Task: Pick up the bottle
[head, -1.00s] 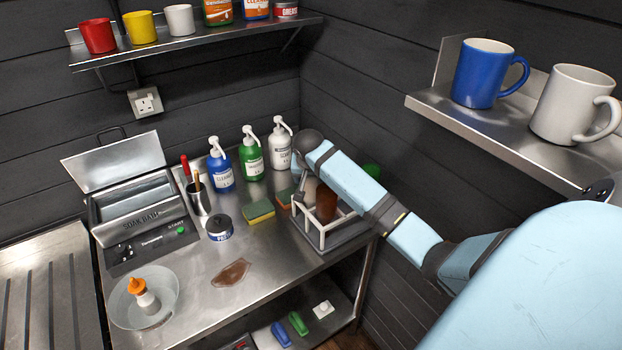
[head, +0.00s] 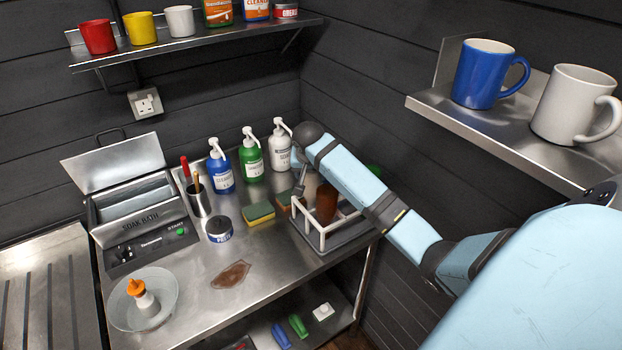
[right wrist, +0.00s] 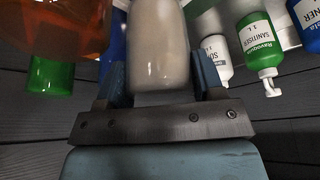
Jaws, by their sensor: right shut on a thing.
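My right gripper (head: 299,187) comes down at the white-framed rack (head: 322,238) at the right end of the steel bench. In the right wrist view its fingers (right wrist: 160,82) are shut on a pale grey-white bottle (right wrist: 158,45), one finger on each side. In the head view my arm hides most of that bottle. A brown bottle (head: 326,202) stands in the rack just right of the gripper; an amber-brown bottle also shows close by in the right wrist view (right wrist: 62,28). My left gripper is not in view.
Blue (head: 221,172), green (head: 252,160) and white (head: 280,150) pump bottles stand behind the rack's left side. Sponges (head: 258,213) and a round tin (head: 219,229) lie left of it. A brown spill (head: 231,274) marks the bench. A mug shelf (head: 500,135) juts out at the right.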

